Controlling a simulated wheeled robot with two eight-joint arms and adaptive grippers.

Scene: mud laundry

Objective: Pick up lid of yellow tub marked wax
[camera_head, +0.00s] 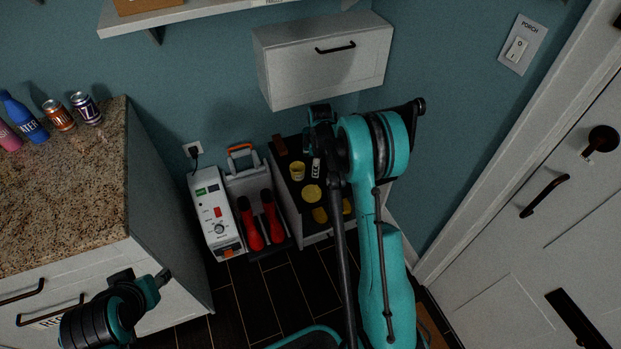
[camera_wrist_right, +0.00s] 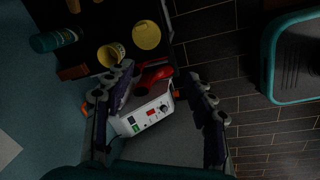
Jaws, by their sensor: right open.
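A small yellow tub (camera_head: 297,170) stands on the black top of a low bench against the wall; it also shows in the right wrist view (camera_wrist_right: 110,54), its marking too small to read. A flat round yellow disc (camera_head: 311,194), which looks like a lid, lies apart from the tub; it also shows in the right wrist view (camera_wrist_right: 146,35). My right gripper (camera_wrist_right: 160,102) is open and empty, its fingers spread above a white box beside the bench. My left gripper (camera_head: 145,280) is by the counter's drawers, far from the tub; its jaw opening is unclear.
The white box (camera_head: 216,215) with a red switch stands left of red boots (camera_head: 260,225) on the floor. The low bench (camera_head: 280,190) also holds more yellow pieces (camera_head: 320,214), partly hidden by my right arm. A white wall cabinet (camera_head: 325,62) hangs above.

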